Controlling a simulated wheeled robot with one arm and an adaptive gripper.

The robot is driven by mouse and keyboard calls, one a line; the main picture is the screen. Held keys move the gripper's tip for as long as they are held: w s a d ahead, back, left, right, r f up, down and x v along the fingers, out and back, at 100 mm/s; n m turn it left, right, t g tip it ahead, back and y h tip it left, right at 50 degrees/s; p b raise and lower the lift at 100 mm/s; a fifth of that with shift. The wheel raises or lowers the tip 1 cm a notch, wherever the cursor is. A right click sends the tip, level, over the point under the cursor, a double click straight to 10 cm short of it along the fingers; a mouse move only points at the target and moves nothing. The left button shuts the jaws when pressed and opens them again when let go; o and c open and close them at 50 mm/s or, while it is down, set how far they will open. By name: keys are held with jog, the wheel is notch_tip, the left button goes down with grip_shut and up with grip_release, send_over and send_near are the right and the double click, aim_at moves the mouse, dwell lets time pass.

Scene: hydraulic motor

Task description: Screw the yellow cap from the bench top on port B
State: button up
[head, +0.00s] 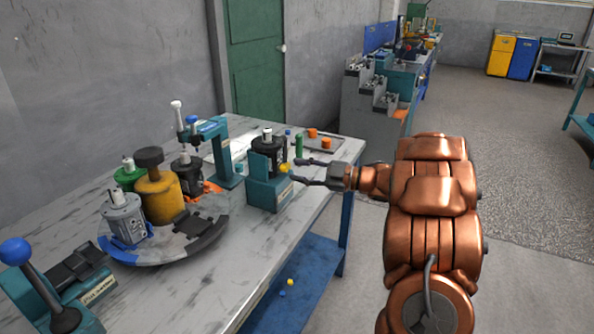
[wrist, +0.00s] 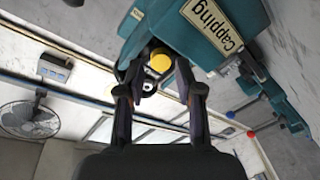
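A yellow cap (head: 285,168) sits at the front face of a black motor (head: 268,150) held in the teal capping fixture (head: 268,190). In the wrist view the yellow cap (wrist: 159,63) shows round, just beyond and between my fingertips. My gripper (head: 296,172) is open, with its fingers level and pointing left at the cap. In the wrist view my gripper (wrist: 159,72) has a finger on each side of the cap with gaps visible. I cannot read a port label, nor tell whether the cap is threaded on.
A turntable (head: 185,240) with several motors stands left, beside a teal press (head: 215,150). A tray (head: 325,145) with orange caps, a green cylinder (head: 299,146) and a small blue cap (head: 288,132) are behind the fixture. Small yellow and blue pieces lie on the lower shelf (head: 310,265).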

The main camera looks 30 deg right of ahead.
jog(key=shift+v, duration=1)
jog(key=shift+o, duration=0.4)
jog(key=o, duration=0.5)
jog(key=shift+v, duration=2.95)
jog(key=shift+d, duration=0.1)
jog(key=v, duration=1.2)
jog(key=shift+w, duration=0.15)
